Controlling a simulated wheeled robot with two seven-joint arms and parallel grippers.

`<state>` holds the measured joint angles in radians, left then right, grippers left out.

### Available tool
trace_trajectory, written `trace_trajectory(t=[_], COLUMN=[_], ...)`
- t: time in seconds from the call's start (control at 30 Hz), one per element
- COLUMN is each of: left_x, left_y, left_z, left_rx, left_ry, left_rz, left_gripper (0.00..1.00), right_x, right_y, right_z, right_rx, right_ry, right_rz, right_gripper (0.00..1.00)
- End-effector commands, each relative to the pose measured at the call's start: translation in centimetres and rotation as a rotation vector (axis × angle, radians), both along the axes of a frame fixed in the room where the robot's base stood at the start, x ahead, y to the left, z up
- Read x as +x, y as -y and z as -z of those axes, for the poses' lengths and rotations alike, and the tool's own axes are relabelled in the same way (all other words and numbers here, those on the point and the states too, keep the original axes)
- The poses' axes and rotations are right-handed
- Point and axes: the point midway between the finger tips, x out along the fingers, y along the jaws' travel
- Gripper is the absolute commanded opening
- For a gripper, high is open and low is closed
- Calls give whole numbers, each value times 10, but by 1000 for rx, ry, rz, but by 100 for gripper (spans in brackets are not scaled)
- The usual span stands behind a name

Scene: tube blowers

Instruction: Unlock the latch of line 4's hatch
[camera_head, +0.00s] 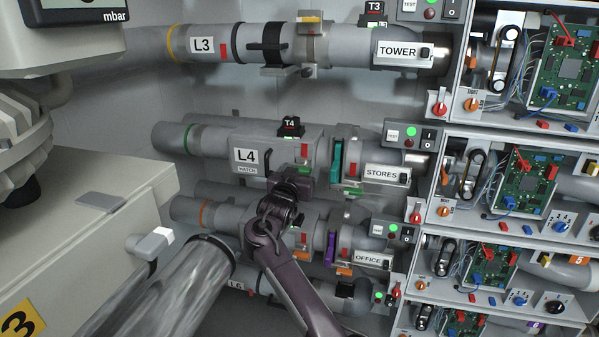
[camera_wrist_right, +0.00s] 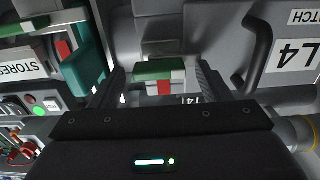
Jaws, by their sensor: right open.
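Line 4's pipe carries the hatch, marked by the L4 HATCH label (camera_head: 245,156) in the head view. The label is upside down at the right edge of the wrist view (camera_wrist_right: 290,55), beside a dark curved handle (camera_wrist_right: 256,45). My right gripper (camera_head: 300,178) is at the lower right of the hatch. In the wrist view its fingers (camera_wrist_right: 158,82) are apart, on either side of a green-topped block with a red and white face (camera_wrist_right: 160,72). I cannot tell whether they touch it, or whether it is the latch. My left gripper is not in view.
The T4 tag (camera_head: 291,127) stands on top of line 4. The STORES label (camera_head: 386,175) and switch box (camera_head: 410,135) are to its right. Line 3 (camera_head: 205,43) runs above. A glossy cylinder (camera_head: 180,295) and beige cabinet (camera_head: 70,215) fill the lower left.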

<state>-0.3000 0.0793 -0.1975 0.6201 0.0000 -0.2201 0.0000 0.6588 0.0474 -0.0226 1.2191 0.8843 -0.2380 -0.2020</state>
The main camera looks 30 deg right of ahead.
Motion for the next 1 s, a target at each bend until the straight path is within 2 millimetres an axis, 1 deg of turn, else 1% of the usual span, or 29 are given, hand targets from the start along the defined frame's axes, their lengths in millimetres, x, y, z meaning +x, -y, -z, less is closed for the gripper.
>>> trace_trajectory(t=[0.2, 0.23, 0.57, 0.77, 0.87, 1.0], left_x=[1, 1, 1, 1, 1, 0], left_y=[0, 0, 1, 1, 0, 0], left_z=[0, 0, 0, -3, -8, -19], left_rx=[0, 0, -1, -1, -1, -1], left_ry=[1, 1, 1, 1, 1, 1], left_rz=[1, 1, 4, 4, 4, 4], left_gripper=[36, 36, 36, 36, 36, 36], right_x=[0, 0, 0, 0, 1, 1], right_y=[1, 1, 1, 1, 0, 1], right_z=[0, 0, 0, 0, -1, -3], right_rx=[0, 0, 0, -7, -23, -65], right_ry=[0, 0, 0, -10, -29, -81], right_rz=[0, 0, 0, 0, 0, 0], right_gripper=[71, 70, 26, 26, 26, 26])
